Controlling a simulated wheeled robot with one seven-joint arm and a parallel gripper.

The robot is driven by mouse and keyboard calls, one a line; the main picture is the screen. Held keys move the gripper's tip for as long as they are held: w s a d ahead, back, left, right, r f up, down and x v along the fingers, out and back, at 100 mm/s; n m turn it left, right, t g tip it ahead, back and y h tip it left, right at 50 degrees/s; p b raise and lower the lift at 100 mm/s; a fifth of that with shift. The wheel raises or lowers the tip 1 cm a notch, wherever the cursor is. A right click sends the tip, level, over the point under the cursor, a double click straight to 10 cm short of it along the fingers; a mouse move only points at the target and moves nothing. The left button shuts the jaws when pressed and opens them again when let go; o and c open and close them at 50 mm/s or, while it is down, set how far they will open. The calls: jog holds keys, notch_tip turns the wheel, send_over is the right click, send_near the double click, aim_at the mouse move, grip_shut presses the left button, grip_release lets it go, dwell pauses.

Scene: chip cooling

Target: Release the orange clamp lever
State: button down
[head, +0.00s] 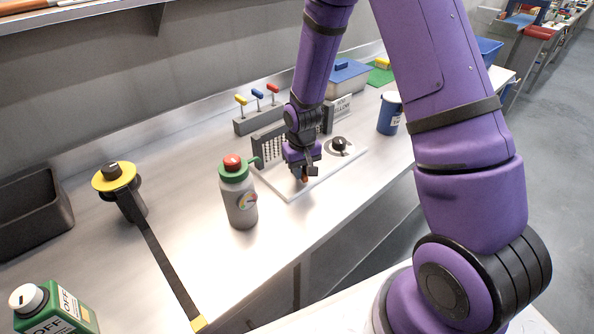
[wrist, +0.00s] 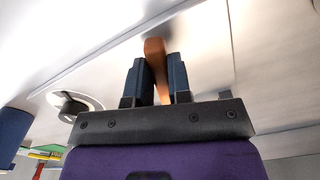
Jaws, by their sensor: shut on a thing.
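The orange clamp lever (wrist: 156,66) stands between the two dark fingers of my gripper (wrist: 159,75) in the wrist view. The fingers are shut on it, and its rounded end shows beyond the fingertips. In the head view my gripper (head: 305,173) is low over the front part of a white board (head: 322,178). Only a small bit of orange shows there at the fingertips. The lever's base and its clamp are hidden behind my gripper and arm.
A grey bottle with a red top (head: 240,200) stands left of the board. A blue can (head: 389,115) stands to the right. The counter in front of the board is clear.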

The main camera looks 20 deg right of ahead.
jog(key=shift+w+d+n, duration=0.1)
jog(key=shift+d+n, duration=0.3)
jog(key=shift+n, duration=0.5)
jog(key=shift+w+d+n, duration=0.1)
jog(key=shift+d+n, duration=0.25)
jog(key=shift+n, duration=0.55)
jog(key=c, duration=1)
grip_release()
jog(key=shift+c, duration=0.2)
notch_tip(320, 180, up, 11)
